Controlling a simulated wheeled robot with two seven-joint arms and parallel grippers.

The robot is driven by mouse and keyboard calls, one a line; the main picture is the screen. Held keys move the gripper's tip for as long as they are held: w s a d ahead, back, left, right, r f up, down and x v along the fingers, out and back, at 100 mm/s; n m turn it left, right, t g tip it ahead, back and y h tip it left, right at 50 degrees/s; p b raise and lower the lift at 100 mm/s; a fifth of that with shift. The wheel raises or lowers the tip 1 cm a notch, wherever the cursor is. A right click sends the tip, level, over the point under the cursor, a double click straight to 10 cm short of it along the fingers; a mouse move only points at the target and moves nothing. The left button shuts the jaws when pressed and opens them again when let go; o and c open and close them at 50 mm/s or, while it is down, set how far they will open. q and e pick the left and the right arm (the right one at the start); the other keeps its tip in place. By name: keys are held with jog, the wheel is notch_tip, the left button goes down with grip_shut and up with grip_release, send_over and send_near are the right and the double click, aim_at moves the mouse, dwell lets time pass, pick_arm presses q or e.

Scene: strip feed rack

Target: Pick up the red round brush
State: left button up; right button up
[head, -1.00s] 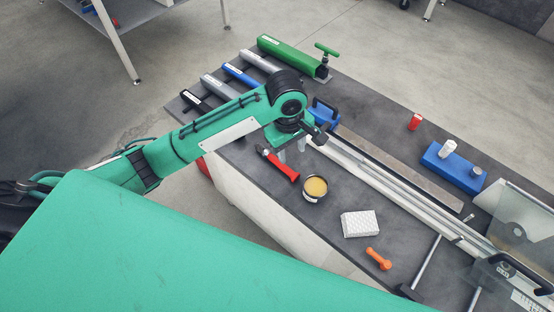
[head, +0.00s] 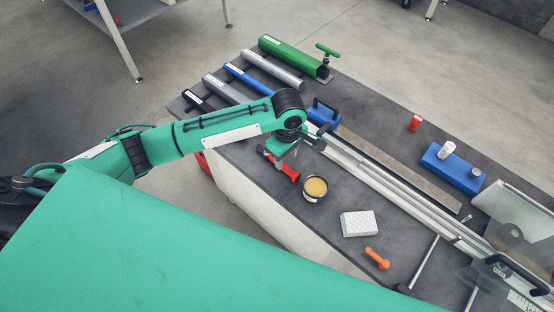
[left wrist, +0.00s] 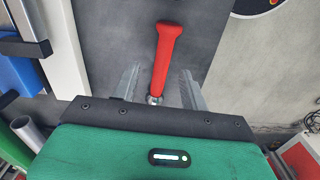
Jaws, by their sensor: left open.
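The red round brush (head: 290,174) lies on the dark bench top, its red handle pointing toward the tin. In the head view my left gripper (head: 282,157) is over it and hides its middle. In the left wrist view the red handle (left wrist: 166,50) runs between the two open fingers of my left gripper (left wrist: 161,88), with a metal collar near the palm. The brush head is hidden below the palm. I cannot tell whether the fingers touch the brush. My right gripper is not in view.
An open tin (head: 315,187) stands just right of the brush. A white block (head: 359,224) and an orange tool (head: 377,258) lie further right. A long metal rail (head: 385,184) runs behind. Several tubes, one green (head: 290,54), lie at the bench's far left.

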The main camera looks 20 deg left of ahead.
aim_at(284, 166)
pick_arm(q)
jog(key=f, duration=0.2)
jog(key=f+p, duration=0.1)
jog(key=shift+s+a+f, duration=0.15)
jog(key=shift+a+f, duration=0.05)
jog(key=shift+f, duration=0.6)
grip_shut()
jog(key=shift+r, duration=0.15)
notch_tip(284, 166, up, 20)
jog(key=b, duration=0.1)
jog(key=shift+b, duration=0.3)
